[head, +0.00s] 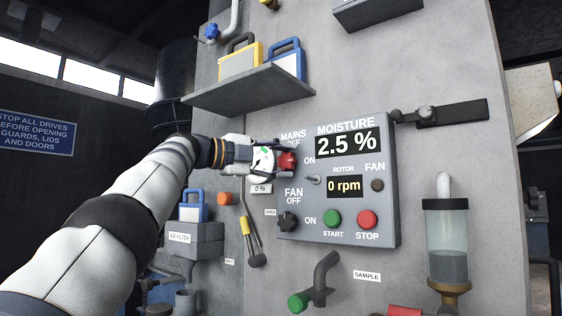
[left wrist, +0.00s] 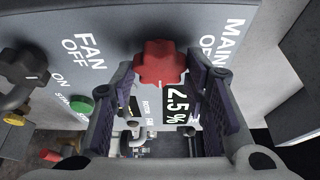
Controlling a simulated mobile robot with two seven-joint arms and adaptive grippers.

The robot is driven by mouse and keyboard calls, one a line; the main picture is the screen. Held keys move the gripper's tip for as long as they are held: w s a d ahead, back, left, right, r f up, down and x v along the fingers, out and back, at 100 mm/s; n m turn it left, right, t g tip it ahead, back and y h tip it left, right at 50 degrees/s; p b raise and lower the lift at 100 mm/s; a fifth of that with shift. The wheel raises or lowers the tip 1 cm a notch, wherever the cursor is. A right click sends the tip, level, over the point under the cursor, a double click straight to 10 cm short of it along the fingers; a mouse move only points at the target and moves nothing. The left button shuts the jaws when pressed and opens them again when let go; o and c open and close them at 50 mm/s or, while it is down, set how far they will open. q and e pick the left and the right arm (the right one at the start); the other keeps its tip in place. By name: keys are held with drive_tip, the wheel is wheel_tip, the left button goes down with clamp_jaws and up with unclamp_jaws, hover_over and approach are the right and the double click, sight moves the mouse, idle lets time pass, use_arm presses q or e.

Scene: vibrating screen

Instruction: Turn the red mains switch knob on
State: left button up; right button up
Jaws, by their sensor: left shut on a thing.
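The red mains switch knob (head: 288,161) sits at the upper left of the grey control panel (head: 370,215), under the MAINS OFF label and left of ON. In the left wrist view the lobed red knob (left wrist: 160,62) lies between the two dark finger pads. My left gripper (head: 278,160) comes in from the left and is shut on the knob; its fingers partly cover the knob and the OFF lettering. The right gripper is not in view.
Below the red knob is a black fan knob (head: 288,222). A small toggle (head: 313,180), green start button (head: 332,218) and red stop button (head: 368,219) share the panel. A shelf (head: 245,92) with padlock-like blocks juts out above my gripper.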

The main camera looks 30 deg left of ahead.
use_arm(q)
drive_tip(key=o, duration=1.1)
drive_tip(key=shift+s+a, duration=0.1)
drive_tip(key=shift+s+a, duration=0.2)
drive_tip(key=shift+s, duration=0.1)
drive_tip(key=v, duration=1.1)
